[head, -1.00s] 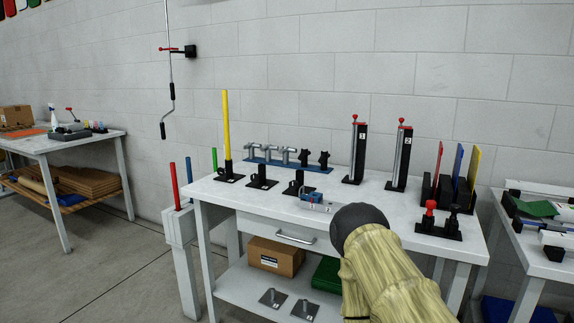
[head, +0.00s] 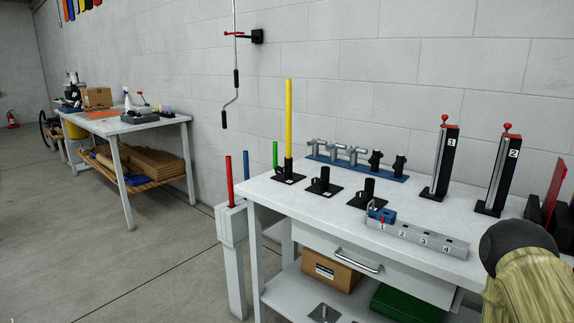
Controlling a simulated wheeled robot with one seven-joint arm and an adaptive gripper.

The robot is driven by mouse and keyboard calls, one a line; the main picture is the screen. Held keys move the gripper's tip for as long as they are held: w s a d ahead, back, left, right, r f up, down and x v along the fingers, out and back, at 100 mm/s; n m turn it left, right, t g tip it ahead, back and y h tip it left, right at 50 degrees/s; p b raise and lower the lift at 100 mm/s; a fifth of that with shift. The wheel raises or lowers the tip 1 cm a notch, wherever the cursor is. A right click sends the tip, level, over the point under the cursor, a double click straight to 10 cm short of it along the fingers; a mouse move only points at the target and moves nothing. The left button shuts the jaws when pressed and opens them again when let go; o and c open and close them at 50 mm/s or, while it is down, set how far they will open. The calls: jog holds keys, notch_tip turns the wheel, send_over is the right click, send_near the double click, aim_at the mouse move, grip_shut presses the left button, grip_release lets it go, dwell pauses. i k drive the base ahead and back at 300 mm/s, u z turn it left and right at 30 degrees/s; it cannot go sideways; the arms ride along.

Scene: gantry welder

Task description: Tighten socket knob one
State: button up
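Three black sockets on flat black bases stand along the left part of the white workbench (head: 300,203). The left socket (head: 288,172) has a tall yellow rod (head: 289,118) standing upright in it. The middle socket (head: 324,182) and the right socket (head: 367,192) hold no rod. Any side knob on the sockets is too small to make out, and I see no number on them. A part of my arm fills the lower right corner of the head view. My gripper is not in view.
A grey block (head: 430,240) numbered 1 to 4, with a blue piece (head: 381,214) at its left end, lies at the bench front. A blue rack (head: 357,168) holds T-handles and black knobs. Red-topped clamps (head: 444,165) stand right. A red rod (head: 229,180) rises left of the bench.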

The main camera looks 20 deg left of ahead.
aim_at(279, 170)
jog(key=u, duration=0.35)
jog(key=i, duration=0.65)
jog(key=u, duration=0.65)
